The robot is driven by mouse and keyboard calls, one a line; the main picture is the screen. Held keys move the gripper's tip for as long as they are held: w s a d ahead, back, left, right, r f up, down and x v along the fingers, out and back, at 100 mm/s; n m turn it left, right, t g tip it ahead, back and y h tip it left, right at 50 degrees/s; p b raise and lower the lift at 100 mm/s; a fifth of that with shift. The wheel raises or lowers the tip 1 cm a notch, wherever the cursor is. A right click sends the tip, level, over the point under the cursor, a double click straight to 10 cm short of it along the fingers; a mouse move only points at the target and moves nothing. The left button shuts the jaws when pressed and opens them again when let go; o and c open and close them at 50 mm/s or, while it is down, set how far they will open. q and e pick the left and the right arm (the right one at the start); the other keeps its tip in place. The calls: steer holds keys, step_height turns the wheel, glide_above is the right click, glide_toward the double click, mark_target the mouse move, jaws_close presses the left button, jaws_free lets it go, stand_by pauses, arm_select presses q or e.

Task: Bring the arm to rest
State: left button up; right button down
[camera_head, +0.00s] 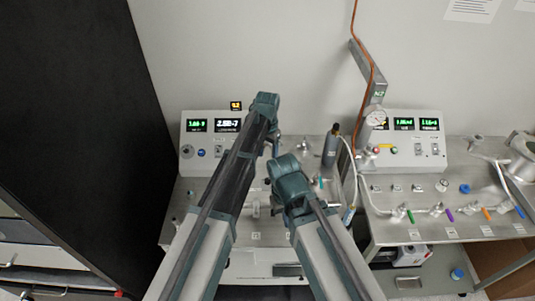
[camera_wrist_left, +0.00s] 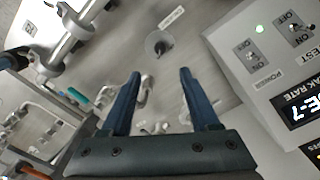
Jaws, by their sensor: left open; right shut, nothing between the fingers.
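My left gripper (camera_wrist_left: 160,74) is open and empty in the left wrist view, its two blue fingers apart over a grey metal panel. A round metal knob (camera_wrist_left: 158,43) lies beyond the fingertips, apart from them. In the head view my left arm (camera_head: 232,185) reaches up from the bottom toward the left control box, and its gripper is mostly hidden by the wrist. My right arm (camera_head: 322,245) is bent lower and to the right, with its teal wrist (camera_head: 290,178) over the bench. The right gripper is shut and empty; its fingers are largely hidden.
A left control box (camera_head: 216,143) with lit displays and a right control box (camera_head: 415,143) stand on the metal bench. A dark cylinder (camera_head: 331,146), a gauge (camera_head: 375,118) and several colored-handled valves lie to the right. A black panel (camera_head: 70,120) stands at left.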

arm_select(q)
steer(key=s+a+f+n+b, duration=0.1)
steer(key=s+a+f+b, duration=0.2)
steer(key=s, duration=1)
steer(key=s+a+f+n+y+b, duration=0.1)
steer(key=s+a+f+n+b, duration=0.1)
steer(key=s, duration=1.2)
step_height(320, 180, down, 3)
steer(key=a+b, duration=0.1)
steer(key=b, duration=0.2)
steer(key=shift+r, duration=0.15)
steer(key=shift+w, duration=0.15)
